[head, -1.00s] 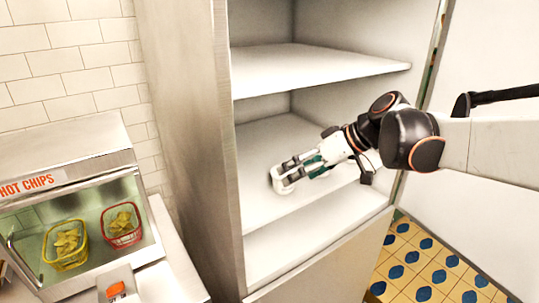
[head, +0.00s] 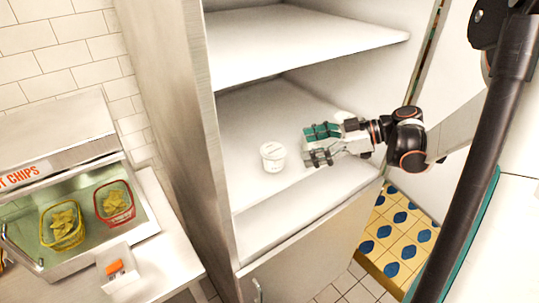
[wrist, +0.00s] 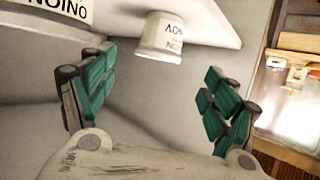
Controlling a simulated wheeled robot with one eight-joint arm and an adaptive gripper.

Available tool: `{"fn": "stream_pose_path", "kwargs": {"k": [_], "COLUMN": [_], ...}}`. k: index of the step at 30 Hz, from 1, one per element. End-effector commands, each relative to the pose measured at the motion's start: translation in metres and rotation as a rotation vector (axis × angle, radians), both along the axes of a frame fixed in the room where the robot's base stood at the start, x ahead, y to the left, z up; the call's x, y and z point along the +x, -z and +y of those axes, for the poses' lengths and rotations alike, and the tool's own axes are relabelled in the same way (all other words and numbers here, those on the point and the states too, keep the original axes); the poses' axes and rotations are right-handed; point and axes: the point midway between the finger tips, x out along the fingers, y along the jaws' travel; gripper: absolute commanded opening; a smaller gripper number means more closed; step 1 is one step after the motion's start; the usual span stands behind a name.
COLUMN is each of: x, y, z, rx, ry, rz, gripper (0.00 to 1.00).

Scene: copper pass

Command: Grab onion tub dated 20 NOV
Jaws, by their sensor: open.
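A small white tub (head: 273,157) stands upright on the middle shelf in the head view, just left of my gripper (head: 309,146). My gripper is open, empty and apart from it, its fingers pointing towards it. In the wrist view the same tub (wrist: 162,38) shows upside down, ahead between the fingers. Its label seems to include "NOV"; I cannot read the day. A second tub (wrist: 50,13), with an upside-down "ONION" label, is cut off at the top left of the wrist view. In the head view a pale tub (head: 343,116) is mostly hidden behind my gripper.
The shelf (head: 250,190) is otherwise mostly bare. An upper shelf (head: 300,45) hangs above, and the cabinet's side wall (head: 175,130) stands at the left. A chip warmer (head: 60,170) with a yellow basket (head: 62,226) and a red basket (head: 114,203) is outside, left.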

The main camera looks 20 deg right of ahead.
Motion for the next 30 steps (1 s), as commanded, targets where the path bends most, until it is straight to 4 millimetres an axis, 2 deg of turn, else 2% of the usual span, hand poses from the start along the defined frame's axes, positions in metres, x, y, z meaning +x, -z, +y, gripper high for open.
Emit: {"fn": "stream_pose_path", "kwargs": {"k": [3, 7, 17, 24, 30], "x": [0.011, 0.019, 0.028, 0.042, 0.047], "y": [0.011, 0.018, 0.026, 0.038, 0.042], "z": [0.021, 0.038, 0.055, 0.083, 0.092], "rx": [-0.001, 0.000, 0.000, -0.001, -0.001], "ry": [-0.005, -0.004, -0.001, -0.002, 0.001], "rz": [0.001, 0.002, 0.002, 0.003, 0.003], "gripper": [0.80, 0.80, 0.80, 0.80, 0.80]}}
